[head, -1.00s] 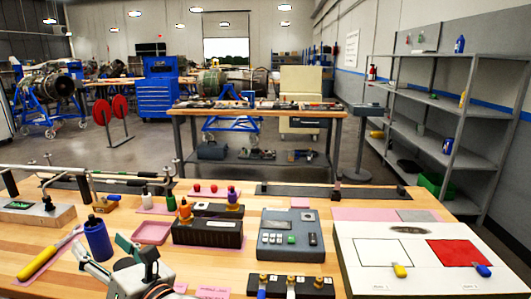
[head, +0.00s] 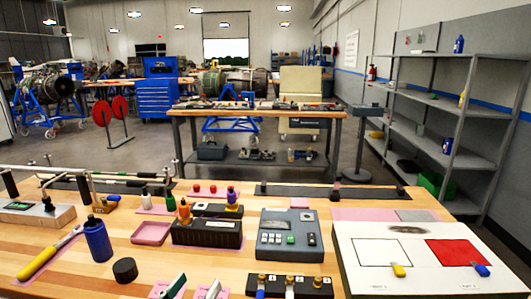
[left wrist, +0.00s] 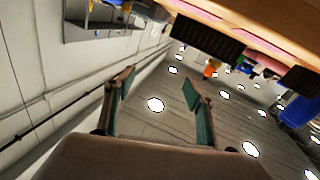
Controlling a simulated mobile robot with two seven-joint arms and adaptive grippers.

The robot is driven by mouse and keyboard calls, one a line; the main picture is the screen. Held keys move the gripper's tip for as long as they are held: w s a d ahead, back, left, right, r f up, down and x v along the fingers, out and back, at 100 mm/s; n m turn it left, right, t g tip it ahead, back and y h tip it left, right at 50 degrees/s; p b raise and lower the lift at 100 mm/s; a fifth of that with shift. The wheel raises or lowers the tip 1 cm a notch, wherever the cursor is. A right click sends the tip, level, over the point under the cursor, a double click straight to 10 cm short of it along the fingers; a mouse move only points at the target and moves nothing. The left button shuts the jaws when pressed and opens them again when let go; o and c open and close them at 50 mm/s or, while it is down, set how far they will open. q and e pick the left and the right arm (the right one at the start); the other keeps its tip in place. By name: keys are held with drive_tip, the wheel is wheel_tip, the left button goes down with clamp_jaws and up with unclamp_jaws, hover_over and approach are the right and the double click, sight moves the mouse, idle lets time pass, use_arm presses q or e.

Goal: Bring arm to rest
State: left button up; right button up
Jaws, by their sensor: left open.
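My left gripper (head: 193,288) shows only as two fingertips with green pads at the bottom edge of the head view, low over the front of the wooden workbench (head: 50,285). The fingers are apart with nothing between them. In the left wrist view the open gripper (left wrist: 160,92) is also empty, with the bench edge (left wrist: 220,20) at the upper right of that tilted picture. The rest of the left arm is out of the head view. My right gripper is not seen in either view.
A black round cap (head: 125,270) and a blue bottle (head: 98,240) stand left of the fingertips. A black block with several levers (head: 289,286) lies to the right. Behind are a pink tray (head: 151,233), a black box (head: 207,233) and a grey keypad device (head: 290,236).

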use_arm(q)
drive_tip(key=s+a+f+m+g+y, duration=0.2)
drive_tip(key=s+a+f+g+y, duration=0.15)
drive_tip(key=f, duration=0.35)
drive_tip(key=s+a+f+m+g+y, duration=0.2)
drive_tip(key=a+f, duration=0.3)
drive_tip(key=f, duration=0.2)
drive_tip(key=s+a+f+m+g+y, duration=0.1)
drive_tip(key=s+a+f+g+y, duration=0.15)
drive_tip(key=s+a, duration=0.3)
drive_tip(key=s+a+f+g+y, duration=0.2)
drive_tip(key=s+a+f, duration=0.1)
drive_tip(key=s+a, duration=0.3)
drive_tip(key=w+d+f+n+t+h, duration=0.2)
drive_tip(key=d+f+h, duration=0.4)
drive_tip(key=d+f, duration=0.8)
drive_tip(key=shift+w+d+n+t+h, duration=0.3)
drive_tip(key=shift+w+d+t+h, duration=0.1)
drive_tip(key=shift+t, duration=0.3)
